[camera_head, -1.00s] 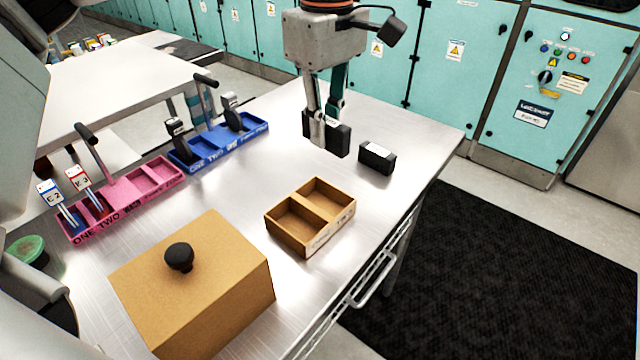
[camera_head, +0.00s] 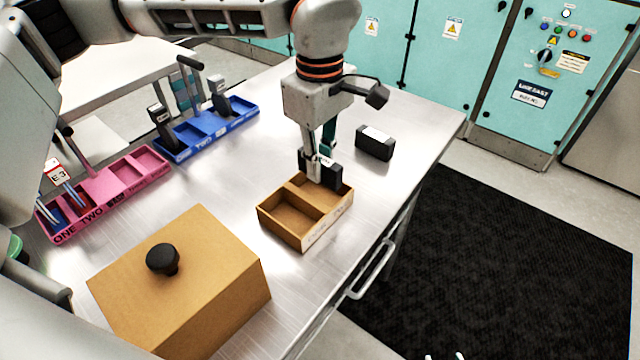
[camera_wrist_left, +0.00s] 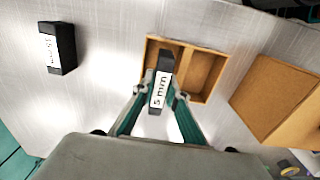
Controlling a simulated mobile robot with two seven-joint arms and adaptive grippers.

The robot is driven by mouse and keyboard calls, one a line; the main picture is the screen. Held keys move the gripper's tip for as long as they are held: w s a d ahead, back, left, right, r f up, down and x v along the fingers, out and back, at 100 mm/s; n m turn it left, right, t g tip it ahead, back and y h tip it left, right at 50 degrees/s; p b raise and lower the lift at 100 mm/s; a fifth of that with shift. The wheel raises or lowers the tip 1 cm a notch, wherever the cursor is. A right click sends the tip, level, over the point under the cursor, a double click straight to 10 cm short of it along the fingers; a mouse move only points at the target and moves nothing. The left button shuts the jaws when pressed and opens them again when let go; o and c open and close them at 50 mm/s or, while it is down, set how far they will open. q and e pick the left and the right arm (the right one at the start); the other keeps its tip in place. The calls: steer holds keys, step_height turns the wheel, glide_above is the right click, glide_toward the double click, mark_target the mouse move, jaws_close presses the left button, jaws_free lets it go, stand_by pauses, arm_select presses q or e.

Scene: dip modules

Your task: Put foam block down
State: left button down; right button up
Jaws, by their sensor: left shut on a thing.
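My left gripper (camera_head: 320,165) is shut on a black foam block (camera_head: 332,174), which has a white label reading "5 mm" in the left wrist view (camera_wrist_left: 160,90). It holds the block over the far compartment of the open wooden tray (camera_head: 278,228). The block's lower end is at about the tray's rim, and I cannot tell whether it touches the floor. The tray has two compartments and shows bare wood in the near one. The left wrist view also shows the tray (camera_wrist_left: 208,72) beneath the block. My right gripper is not in view.
A second black block (camera_head: 375,143) with a white label lies on the metal table beyond the tray. A brown box (camera_head: 215,265) with a black knob stands at the near left. A pink rack (camera_head: 125,185) and a blue rack (camera_head: 205,135) with upright items stand at the left.

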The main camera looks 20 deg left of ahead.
mark_target(320, 199)
arm_select(q)
steer(key=shift+f, duration=2.75)
steer(key=shift+f, duration=0.2)
steer(key=c, duration=2.3)
jaws_free()
steer(key=shift+r, duration=0.1)
step_height(320, 199, up, 12)
steer(key=shift+r, duration=0.1)
